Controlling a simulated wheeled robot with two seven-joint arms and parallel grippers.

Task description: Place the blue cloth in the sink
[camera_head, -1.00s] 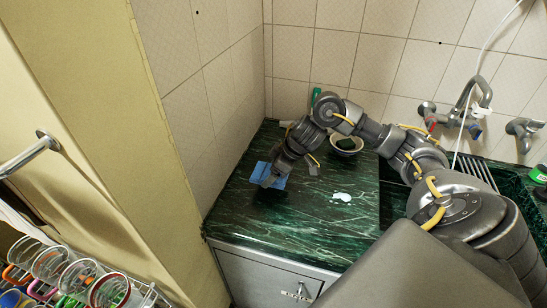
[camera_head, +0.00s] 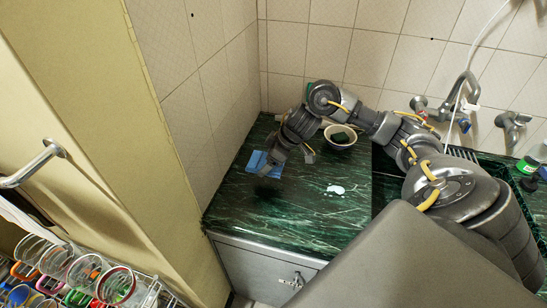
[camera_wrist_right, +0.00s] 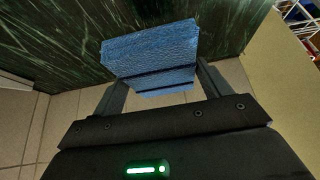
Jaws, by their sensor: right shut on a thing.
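The blue cloth (camera_head: 261,163) is a small flat rectangle in the head view, above the left part of the green marble counter. My right gripper (camera_head: 272,168) is shut on it. In the right wrist view the cloth (camera_wrist_right: 150,58) sits between the two fingers of my right gripper (camera_wrist_right: 158,82), with the counter behind it. The sink (camera_head: 389,200) is at the right of the counter, mostly hidden behind my right arm. My left gripper is not in view.
The green marble counter (camera_head: 285,220) has a white spot (camera_head: 336,189). A bowl (camera_head: 340,137) with a dark green thing in it stands near the wall. The faucet (camera_head: 458,95) is on the tiled wall. A dish rack (camera_head: 85,280) with glasses is at lower left.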

